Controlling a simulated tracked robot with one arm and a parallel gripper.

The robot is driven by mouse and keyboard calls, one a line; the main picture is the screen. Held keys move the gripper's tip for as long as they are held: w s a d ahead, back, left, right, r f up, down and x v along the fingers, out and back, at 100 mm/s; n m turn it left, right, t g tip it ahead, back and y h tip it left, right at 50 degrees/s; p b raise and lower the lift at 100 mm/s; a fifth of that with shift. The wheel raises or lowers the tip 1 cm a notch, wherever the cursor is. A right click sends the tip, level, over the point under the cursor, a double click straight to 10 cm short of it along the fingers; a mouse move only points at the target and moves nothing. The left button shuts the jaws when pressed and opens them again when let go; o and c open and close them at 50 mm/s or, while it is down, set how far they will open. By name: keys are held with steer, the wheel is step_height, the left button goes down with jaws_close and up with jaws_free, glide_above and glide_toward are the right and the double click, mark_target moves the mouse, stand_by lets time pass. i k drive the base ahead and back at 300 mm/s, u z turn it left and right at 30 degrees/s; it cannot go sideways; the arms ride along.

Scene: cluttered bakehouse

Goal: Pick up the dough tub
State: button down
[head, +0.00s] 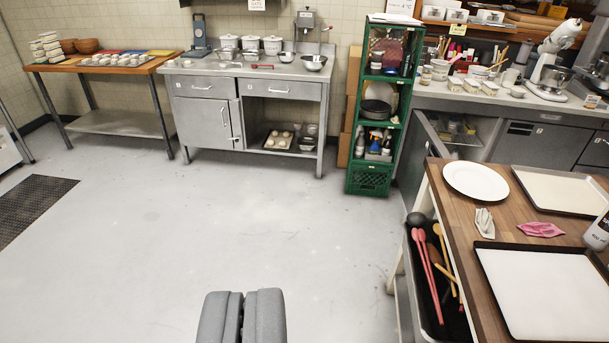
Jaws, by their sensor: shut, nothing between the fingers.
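My gripper (243,298) is at the bottom middle of the head view, its two grey fingers shut together with nothing between them, over bare floor. I cannot tell for certain which thing is the dough tub. Several white lidded tubs (272,45) stand in a row at the back of the steel bench (185,68), far from my gripper. Small white stacked tubs (50,47) stand on the wooden table (45,67) at the far left. More small pale tubs (472,86) stand on the right back counter.
The grey floor (190,225) ahead is clear, with a dark mat (35,205) at left. A green crate shelf (370,178) stands right of the bench.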

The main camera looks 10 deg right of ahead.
mark_target(471, 86)
steer(key=i, duration=3.2)
steer(key=z, duration=1.5)
